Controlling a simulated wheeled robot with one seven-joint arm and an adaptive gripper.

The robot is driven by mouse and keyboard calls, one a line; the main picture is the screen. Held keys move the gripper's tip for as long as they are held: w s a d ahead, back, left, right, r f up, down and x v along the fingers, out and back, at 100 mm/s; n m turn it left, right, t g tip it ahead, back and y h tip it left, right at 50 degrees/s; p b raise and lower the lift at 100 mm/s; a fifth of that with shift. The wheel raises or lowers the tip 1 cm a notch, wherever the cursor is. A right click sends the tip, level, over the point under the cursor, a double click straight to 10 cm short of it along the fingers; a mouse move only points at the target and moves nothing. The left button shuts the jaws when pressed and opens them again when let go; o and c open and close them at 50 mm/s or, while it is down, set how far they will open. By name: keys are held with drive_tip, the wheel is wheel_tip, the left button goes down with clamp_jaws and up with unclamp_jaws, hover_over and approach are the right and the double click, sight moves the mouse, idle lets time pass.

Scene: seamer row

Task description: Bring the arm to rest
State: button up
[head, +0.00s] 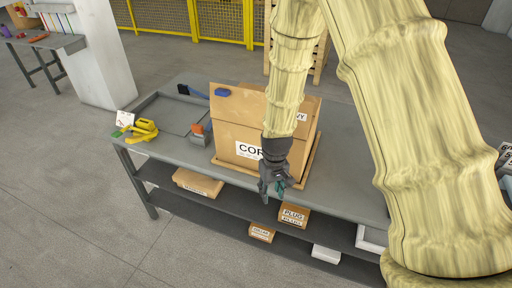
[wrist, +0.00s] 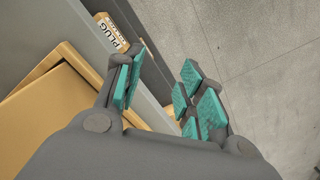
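My gripper (head: 276,187) hangs at the end of my arm, fingers down, in front of the grey workbench's near edge (head: 340,213). A cardboard box (head: 232,137) with printed labels stands on the bench just behind it, partly hidden by my arm. In the wrist view my gripper (wrist: 160,95) shows two fingers with teal pads, spread apart. Nothing is between them; floor and the bench edge show through the gap.
On the bench are a yellow tool (head: 144,130), an orange-and-grey item (head: 200,134) and a blue item (head: 221,92). Lower shelves hold small cartons, including one marked PLUG (head: 293,215). A white pillar (head: 103,60) and yellow fence (head: 222,18) stand behind. Floor at left is clear.

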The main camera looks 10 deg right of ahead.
drive_tip(key=s+d+f+m, duration=0.1)
drive_tip(key=s+d+f, duration=0.3)
drive_tip(key=s+f, duration=1.2)
drive_tip(key=s, duration=0.6)
drive_tip(key=s+d+f+m, duration=0.1)
drive_tip(key=s+f, duration=0.2)
drive_tip(key=s, duration=0.6)
drive_tip(key=shift+f, duration=0.15)
drive_tip(key=shift+c, duration=0.5)
